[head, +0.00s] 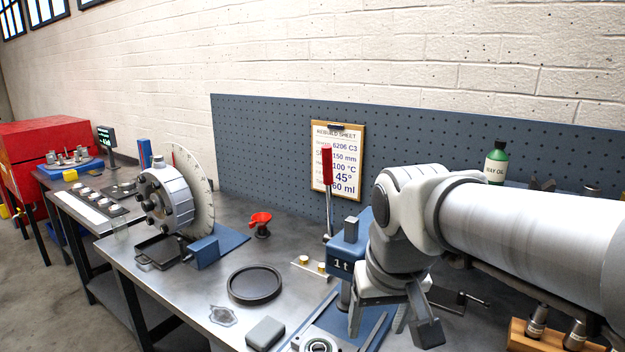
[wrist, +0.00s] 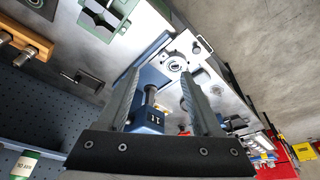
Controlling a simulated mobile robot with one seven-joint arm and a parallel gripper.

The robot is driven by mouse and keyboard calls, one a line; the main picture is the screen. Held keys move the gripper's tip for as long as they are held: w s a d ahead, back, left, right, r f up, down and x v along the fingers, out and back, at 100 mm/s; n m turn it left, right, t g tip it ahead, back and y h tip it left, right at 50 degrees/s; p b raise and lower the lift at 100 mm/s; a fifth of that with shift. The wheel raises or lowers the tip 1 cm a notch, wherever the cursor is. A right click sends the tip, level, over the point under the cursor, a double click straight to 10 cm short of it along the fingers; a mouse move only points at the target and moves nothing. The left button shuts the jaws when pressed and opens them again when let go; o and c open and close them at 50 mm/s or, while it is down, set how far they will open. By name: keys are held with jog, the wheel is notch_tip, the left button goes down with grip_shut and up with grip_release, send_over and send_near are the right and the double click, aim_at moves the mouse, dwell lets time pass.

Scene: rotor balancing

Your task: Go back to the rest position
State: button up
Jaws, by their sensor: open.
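My gripper (head: 388,322) hangs at the end of my arm in the lower right of the head view, over the bench beside the blue press marked 1t (head: 345,252). Its two fingers are spread apart with nothing between them. In the wrist view my gripper (wrist: 160,82) also shows its fingers wide apart. The blue press (wrist: 150,112) shows behind and between them there. A ring-shaped bearing (head: 318,345) lies on a plate at the bottom edge of the head view; it also shows beyond the fingertips in the wrist view (wrist: 175,65).
The rotor with its graduated disc (head: 170,195) stands on the bench at left. A green oil bottle (head: 496,162) and wooden rack (head: 520,335) are at right. A pegboard (head: 260,140) rises behind.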

jog(key=s+d+f+m+t, duration=0.1)
jog(key=s+d+t, duration=0.1)
jog(key=s+d, duration=0.3)
jog(key=shift+s, duration=1.7)
